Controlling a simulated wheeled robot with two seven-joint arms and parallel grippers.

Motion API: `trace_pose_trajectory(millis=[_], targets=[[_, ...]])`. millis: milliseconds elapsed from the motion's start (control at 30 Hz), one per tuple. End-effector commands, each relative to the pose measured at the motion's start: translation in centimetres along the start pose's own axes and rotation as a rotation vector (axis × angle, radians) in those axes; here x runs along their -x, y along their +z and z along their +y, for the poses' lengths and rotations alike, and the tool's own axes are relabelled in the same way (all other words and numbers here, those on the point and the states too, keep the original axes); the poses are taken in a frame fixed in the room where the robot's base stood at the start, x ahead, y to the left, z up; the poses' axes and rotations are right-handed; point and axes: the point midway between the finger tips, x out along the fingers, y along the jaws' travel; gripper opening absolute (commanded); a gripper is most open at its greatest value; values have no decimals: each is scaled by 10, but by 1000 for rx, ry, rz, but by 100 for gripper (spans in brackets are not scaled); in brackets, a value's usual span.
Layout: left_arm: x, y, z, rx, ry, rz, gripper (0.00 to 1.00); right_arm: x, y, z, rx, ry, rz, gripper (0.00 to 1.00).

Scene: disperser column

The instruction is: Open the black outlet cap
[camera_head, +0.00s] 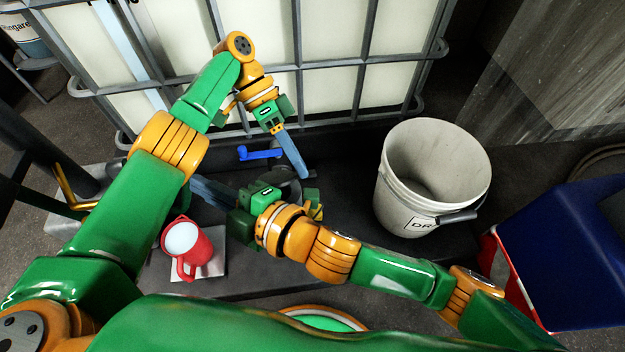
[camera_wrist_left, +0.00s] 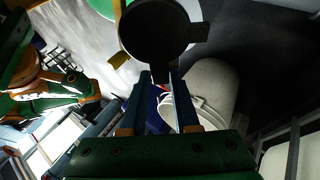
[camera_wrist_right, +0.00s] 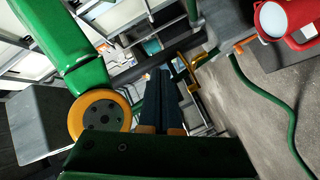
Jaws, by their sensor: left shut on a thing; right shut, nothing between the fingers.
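The black outlet cap (camera_head: 283,173) sits low in front of the caged tank, partly hidden by my arms. In the left wrist view it is a dark round disc (camera_wrist_left: 157,32) with lugs on its rim. My left gripper (camera_head: 302,174) points down at the cap, and its fingers are shut on the cap's edge; the exact contact is dark. My right gripper (camera_head: 197,186) is shut and empty, pointing left, away from the cap. Its closed fingers show in the right wrist view (camera_wrist_right: 160,74). A blue valve handle (camera_head: 260,153) is just left of the cap.
The caged white tank (camera_head: 330,38) stands behind. A white bucket (camera_head: 400,205) is right of the outlet, with a blue box (camera_head: 570,250) further right. A red jug (camera_head: 201,246) stands on a light plate (camera_head: 213,266) at the lower left. My right forearm crosses the front.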

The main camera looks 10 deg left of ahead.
Motion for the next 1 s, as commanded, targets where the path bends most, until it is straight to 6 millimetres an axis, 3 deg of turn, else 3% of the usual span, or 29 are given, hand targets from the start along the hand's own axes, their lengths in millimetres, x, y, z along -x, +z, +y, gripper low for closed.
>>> trace_pose_trajectory(millis=[67,167,300,400,500,633,1000], targets=[[0,0,0,0,-2,1,0,5,9,5,252,-153,-79,0],[0,0,0,0,-2,1,0,30,27,1,618,-420,-175,0],[0,0,0,0,-2,1,0,84,56,5,1080,-794,-271,0],[0,0,0,0,-2,1,0,118,72,16,1296,-996,-315,0],[0,0,0,0,-1,1,0,138,79,24,1404,-1114,-337,0],[0,0,0,0,-1,1,0,140,90,22,1432,-1157,-342,0],[0,0,0,0,-1,0,0,106,145,-7,1428,-1152,-343,0]])
